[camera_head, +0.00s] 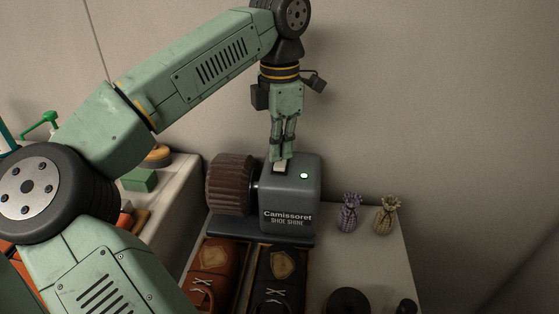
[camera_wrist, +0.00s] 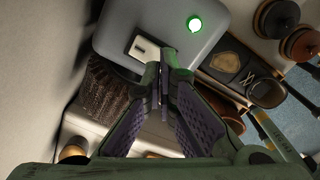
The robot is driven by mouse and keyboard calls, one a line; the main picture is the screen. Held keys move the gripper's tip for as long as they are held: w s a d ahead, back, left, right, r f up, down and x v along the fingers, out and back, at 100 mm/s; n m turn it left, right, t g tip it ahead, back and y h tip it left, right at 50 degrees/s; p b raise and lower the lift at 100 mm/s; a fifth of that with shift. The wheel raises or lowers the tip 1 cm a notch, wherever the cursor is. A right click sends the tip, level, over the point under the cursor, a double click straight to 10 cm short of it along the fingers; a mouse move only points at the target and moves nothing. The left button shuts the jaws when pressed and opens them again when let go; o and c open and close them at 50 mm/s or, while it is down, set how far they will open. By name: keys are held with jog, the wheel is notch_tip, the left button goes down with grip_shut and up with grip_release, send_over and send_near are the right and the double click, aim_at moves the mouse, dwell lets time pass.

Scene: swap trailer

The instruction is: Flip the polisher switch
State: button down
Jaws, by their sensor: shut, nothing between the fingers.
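The polisher (camera_head: 290,195) is a grey box marked "Camissoret Shoe Shine" with a brown ribbed brush roller (camera_head: 231,184) on its left side. A pale switch (camera_head: 280,167) sits on its top face; it also shows in the wrist view (camera_wrist: 143,48). A green light (camera_head: 304,176) glows beside the switch; it is bright in the wrist view (camera_wrist: 195,25). My gripper (camera_head: 281,158) is shut and empty, pointing down over the switch. In the wrist view its fingertips (camera_wrist: 162,66) are right beside the switch. I cannot tell whether they touch it.
A brown shoe (camera_head: 209,268) and a black shoe (camera_head: 279,275) lie in front of the polisher. Two small tied pouches (camera_head: 349,214) (camera_head: 387,215) stand to its right. A wall (camera_head: 400,90) rises close behind. A counter (camera_head: 180,172) with a green block (camera_head: 139,180) is at left.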

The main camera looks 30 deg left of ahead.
aim_at(280, 166)
jog(key=shift+f+b, duration=0.75)
jog(key=shift+f, duration=0.4)
dwell(0.8)
notch_tip(280, 166, up, 7)
jog(key=p, duration=0.6)
jog(key=shift+f, duration=0.1)
dwell(0.6)
